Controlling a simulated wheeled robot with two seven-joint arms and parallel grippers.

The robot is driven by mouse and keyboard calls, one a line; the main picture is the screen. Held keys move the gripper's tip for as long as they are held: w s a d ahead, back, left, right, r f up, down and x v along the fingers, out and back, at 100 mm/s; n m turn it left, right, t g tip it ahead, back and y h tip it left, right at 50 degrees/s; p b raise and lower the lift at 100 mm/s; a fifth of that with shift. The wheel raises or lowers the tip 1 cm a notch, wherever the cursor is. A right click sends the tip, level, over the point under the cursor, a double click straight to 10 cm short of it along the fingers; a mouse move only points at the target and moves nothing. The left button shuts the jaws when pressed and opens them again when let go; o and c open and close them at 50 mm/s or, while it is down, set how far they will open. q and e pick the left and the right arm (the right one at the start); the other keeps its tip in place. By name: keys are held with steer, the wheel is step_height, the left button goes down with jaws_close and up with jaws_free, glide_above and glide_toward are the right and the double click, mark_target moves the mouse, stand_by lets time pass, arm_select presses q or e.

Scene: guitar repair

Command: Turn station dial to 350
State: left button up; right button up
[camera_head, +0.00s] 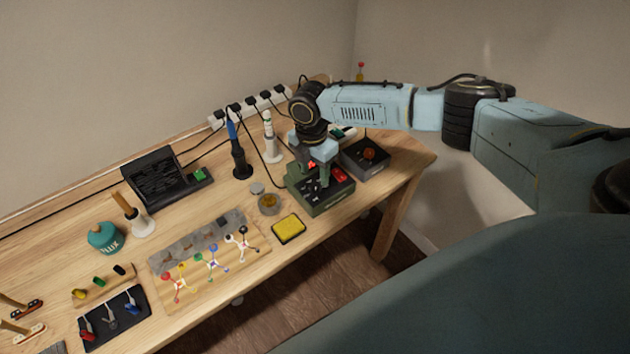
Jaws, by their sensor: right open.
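The soldering station (318,203) is a dark green box near the right end of the wooden bench. A red lit part and a red switch (339,174) show on its top. My right gripper (316,180) points down over the station's top, with its fingers apart on either side of where a dark dial seems to be. The fingers hide most of the dial, so its setting cannot be read, and I cannot tell if they touch it. My left gripper is not in view.
A dark box with an orange-red knob (369,154) stands right of the station. A yellow sponge (289,228) and a small round tin (269,204) lie to its left. Blue (239,160) and white (271,140) upright tools stand behind. The bench's right edge is close.

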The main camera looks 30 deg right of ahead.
mark_target(316, 185)
steer(key=shift+s+f, duration=0.1)
steer(key=shift+f, duration=1.95)
steer(key=shift+c, duration=0.5)
steer(key=c, duration=0.9)
